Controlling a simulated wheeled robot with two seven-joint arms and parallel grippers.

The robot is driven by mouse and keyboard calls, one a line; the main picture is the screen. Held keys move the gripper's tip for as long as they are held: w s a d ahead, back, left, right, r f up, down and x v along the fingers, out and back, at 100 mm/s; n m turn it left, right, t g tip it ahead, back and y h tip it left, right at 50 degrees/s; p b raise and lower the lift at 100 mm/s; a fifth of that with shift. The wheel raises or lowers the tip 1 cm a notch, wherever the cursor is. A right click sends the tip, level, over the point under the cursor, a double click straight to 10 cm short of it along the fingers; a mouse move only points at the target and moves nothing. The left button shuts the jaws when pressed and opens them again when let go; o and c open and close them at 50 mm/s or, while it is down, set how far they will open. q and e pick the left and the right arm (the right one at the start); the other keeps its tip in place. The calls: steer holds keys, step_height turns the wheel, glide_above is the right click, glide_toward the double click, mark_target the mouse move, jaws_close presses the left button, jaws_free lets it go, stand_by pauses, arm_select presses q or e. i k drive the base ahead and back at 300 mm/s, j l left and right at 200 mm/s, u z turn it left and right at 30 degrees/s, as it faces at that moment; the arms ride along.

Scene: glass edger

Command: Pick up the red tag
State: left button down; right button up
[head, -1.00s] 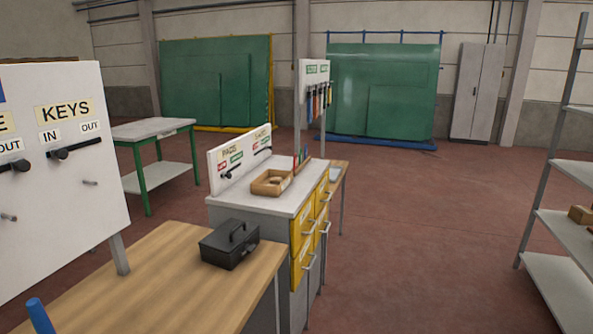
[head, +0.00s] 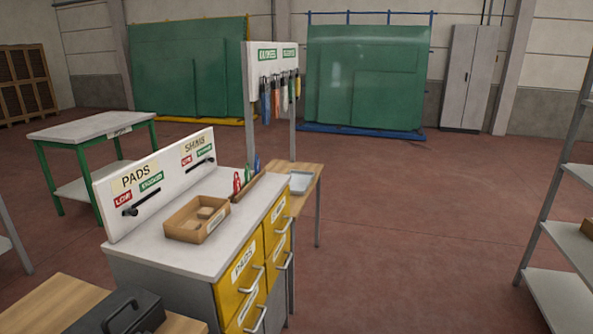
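A small red upright piece (head: 237,182), which looks like the red tag, stands at the back right of the white-topped cabinet (head: 160,258). A green piece (head: 248,173) and a blue piece (head: 257,164) stand in a row behind it, along a low brown strip (head: 246,187). Several coloured items hang from the white board (head: 276,60) behind; they are too small to make out fully. Neither of my grippers is in view.
An open cardboard box (head: 196,219) sits on the cabinet beside a PADS and SHIMS panel (head: 157,184). A wooden table with a black case (head: 117,312) is at the front left. Grey shelving (head: 560,200) stands at right. Floor between is clear.

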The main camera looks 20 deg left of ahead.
mark_target(236, 187)
steer(key=i+u, duration=0.15)
steer(key=i, duration=0.35)
steer(key=i+l+u, duration=0.15)
steer(key=i, duration=0.4)
steer(key=i+l+u, duration=0.2)
steer(key=i, duration=0.3)
